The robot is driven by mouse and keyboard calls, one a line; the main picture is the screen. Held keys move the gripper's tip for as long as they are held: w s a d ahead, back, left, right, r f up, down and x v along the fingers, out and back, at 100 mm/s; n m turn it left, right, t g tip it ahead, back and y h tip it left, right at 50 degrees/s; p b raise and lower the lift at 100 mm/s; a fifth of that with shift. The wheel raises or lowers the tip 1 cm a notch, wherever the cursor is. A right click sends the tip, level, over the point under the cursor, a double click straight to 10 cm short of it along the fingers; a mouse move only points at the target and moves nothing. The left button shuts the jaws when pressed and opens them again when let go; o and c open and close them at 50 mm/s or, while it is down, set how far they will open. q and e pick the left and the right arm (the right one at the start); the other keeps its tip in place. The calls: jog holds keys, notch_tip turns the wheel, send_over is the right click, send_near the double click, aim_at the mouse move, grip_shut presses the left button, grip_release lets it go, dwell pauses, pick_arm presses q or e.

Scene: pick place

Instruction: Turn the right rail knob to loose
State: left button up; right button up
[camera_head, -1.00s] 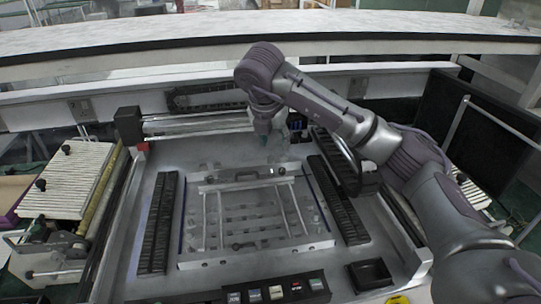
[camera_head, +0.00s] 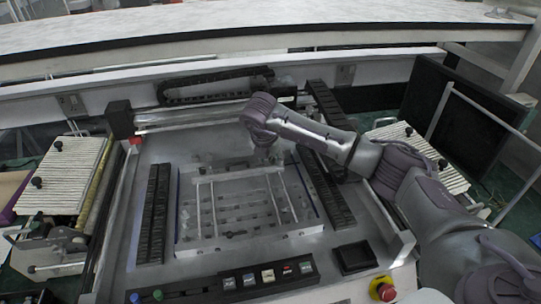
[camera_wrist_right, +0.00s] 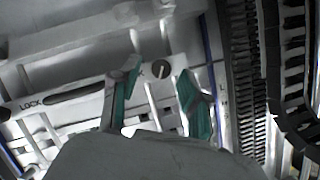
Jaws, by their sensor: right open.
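The right rail knob (camera_wrist_right: 160,69) is a small round dark knob with a light slot line, set on the pale rail (camera_wrist_right: 90,100) of the fixture. It shows in the right wrist view, between the fingertips of my right gripper (camera_wrist_right: 158,75). The green-padded fingers are open, one on each side of the knob, with visible gaps; I cannot tell how far above it they are. In the head view my right gripper (camera_head: 264,152) points down over the right part of the rail and hides the knob. The left gripper is not in view.
The rail carries the word LOCK at its left in the wrist view. The framed fixture (camera_head: 183,244) has black cable chains (camera_head: 325,188) on its sides. A button panel (camera_head: 225,284), a red emergency stop (camera_head: 383,287) and a black tray (camera_head: 355,257) lie in front.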

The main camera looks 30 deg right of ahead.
grip_shut()
dwell(0.3)
